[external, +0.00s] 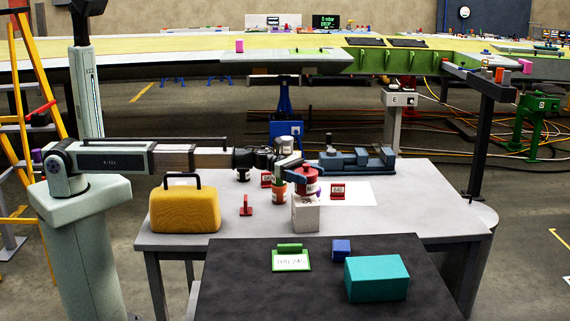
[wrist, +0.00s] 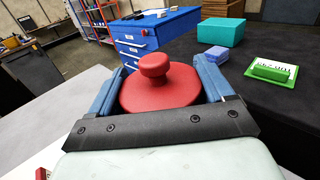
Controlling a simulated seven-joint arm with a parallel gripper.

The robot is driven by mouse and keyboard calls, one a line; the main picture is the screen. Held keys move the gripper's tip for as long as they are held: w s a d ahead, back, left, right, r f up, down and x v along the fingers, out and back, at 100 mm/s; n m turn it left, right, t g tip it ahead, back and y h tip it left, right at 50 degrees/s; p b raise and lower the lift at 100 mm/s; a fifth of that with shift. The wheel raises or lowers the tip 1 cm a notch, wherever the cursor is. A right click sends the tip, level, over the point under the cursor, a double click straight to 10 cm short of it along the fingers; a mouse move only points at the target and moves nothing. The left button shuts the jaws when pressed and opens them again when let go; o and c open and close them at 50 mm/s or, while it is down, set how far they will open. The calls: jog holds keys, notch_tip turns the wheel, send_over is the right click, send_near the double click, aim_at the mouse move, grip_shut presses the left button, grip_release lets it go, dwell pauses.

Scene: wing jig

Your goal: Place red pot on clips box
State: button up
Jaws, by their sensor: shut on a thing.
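The red pot (external: 306,174) has a red lid with a round knob; the lid (wrist: 160,85) fills the middle of the wrist view. My gripper (external: 297,168) has its two blue fingers on either side of the pot and is shut on it. In the wrist view my gripper (wrist: 163,72) spans the pot, which looks upright. A pale box (external: 306,214) stands directly below the pot in the external view. No lettering shows to confirm it as the clips box. I cannot tell whether the pot's base touches it. The pot's lower part is hidden in the wrist view.
A dark table in front holds a teal box (external: 376,279) and blue block (external: 341,250).

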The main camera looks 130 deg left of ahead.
jog(key=shift+f, duration=1.05)
jog(key=o, duration=1)
jog(key=shift+f, duration=0.15)
jog(key=s, duration=0.5)
jog(key=shift+d, duration=0.1)
jog(key=shift+r, duration=3.65)
